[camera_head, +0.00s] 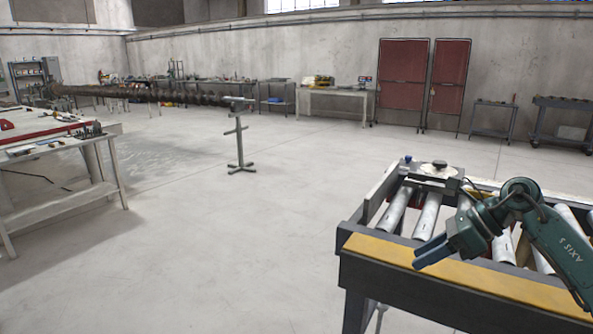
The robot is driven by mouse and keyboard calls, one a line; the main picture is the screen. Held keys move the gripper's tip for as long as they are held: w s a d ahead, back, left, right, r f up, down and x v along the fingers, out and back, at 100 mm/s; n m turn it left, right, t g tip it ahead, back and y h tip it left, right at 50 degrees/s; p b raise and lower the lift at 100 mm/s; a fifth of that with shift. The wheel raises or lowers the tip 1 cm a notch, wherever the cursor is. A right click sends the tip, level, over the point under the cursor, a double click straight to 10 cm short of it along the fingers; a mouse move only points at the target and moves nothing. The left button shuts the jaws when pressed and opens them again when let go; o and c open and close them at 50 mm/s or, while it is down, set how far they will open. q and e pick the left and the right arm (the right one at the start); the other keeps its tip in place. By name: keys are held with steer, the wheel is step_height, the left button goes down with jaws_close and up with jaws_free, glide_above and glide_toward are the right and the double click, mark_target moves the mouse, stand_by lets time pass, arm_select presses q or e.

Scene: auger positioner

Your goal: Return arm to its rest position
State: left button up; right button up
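My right arm (560,240) comes in from the right edge, over a roller table. My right gripper (432,250) is above the table's yellow front edge, with its fingers pointing left. I see nothing held in it, and its fingers appear slightly apart. My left arm and gripper are outside the picture. A long auger (150,94) lies level at the back left, with its right end on a grey stand (239,148).
The roller table (385,262) with metal rollers (428,217) is at the lower right. A flat metal plate device (432,173) sits on its far left corner. A workbench (60,204) stands at left. Red panels (403,74) stand by the back wall. The middle floor is clear.

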steer(key=s+a+f+m+t+y+p, duration=0.1)
steer(key=s+a+f+m+t+y, duration=0.3)
steer(key=a+m, duration=0.35)
steer(key=s+a+f+m+t+y+p, duration=0.1)
steer(key=s+a+m+t+y, duration=0.2)
steer(key=a+m+y, duration=0.35)
steer(key=s+d+f+m+h, duration=0.1)
steer(key=s+f+m+h, duration=0.7)
steer(key=m, duration=0.7)
steer(key=s+d+f+m+t+h+p, duration=0.1)
steer(key=s+f+m+h, duration=0.7)
steer(key=s+f+m, duration=0.4)
steer(key=f+m, duration=0.1)
steer(key=m, duration=0.2)
steer(key=shift+d+m, duration=0.35)
steer(key=shift+m, duration=0.05)
